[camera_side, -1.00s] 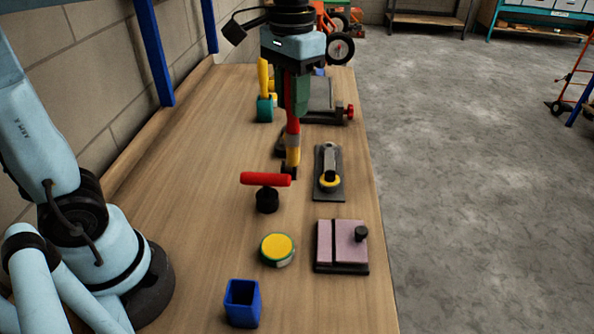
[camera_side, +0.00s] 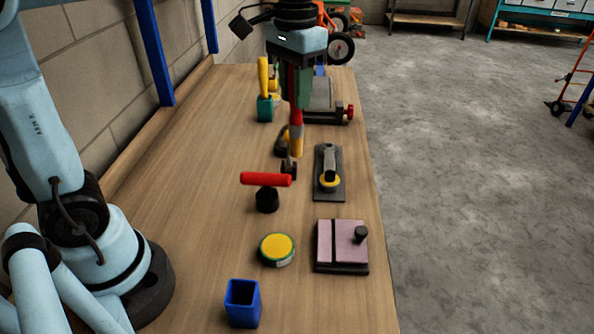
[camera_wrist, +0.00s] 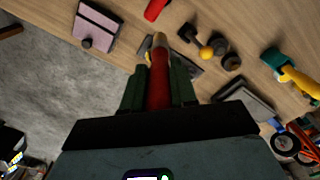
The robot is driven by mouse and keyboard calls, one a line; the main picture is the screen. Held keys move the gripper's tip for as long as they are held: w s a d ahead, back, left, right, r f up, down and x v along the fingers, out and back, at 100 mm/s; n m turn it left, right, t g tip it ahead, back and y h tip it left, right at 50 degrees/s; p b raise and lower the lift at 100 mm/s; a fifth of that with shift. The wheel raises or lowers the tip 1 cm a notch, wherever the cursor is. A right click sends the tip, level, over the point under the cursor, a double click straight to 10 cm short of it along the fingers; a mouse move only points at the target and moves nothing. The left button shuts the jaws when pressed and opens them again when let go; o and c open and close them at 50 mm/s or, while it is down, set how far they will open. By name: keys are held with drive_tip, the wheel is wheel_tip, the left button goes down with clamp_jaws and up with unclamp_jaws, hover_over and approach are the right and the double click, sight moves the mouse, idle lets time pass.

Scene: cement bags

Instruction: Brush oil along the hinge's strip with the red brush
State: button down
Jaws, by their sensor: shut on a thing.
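My gripper (camera_side: 298,92) points down above the workbench, shut on the red brush (camera_side: 295,115). The brush hangs upright, its red handle between the green fingers and a paler lower end below. In the wrist view the brush (camera_wrist: 159,80) lies between the fingers of my gripper (camera_wrist: 158,88). The hinge (camera_side: 349,241), two pink leaves with a dark strip and a black knob, lies at the bench's near right edge. It shows at upper left in the wrist view (camera_wrist: 97,20). The brush is well apart from the hinge, farther back on the bench.
A yellow round tin (camera_side: 277,248) and blue open box (camera_side: 242,303) are nearer. The left bench is clear.

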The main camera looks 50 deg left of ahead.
drive_tip(key=s+d+f+m, duration=0.1)
drive_tip(key=s+d+m, duration=0.1)
drive_tip(key=d, duration=0.7)
drive_tip(key=s+d+f+m, duration=0.1)
drive_tip(key=s+d+m, duration=0.1)
drive_tip(key=d, duration=0.8)
drive_tip(key=shift+s+f, duration=0.3)
drive_tip(key=shift+s, duration=0.45)
drive_tip(key=shift+a, duration=0.1)
drive_tip(key=shift+f, duration=3)
drive_tip(key=shift+w+a, duration=1.45)
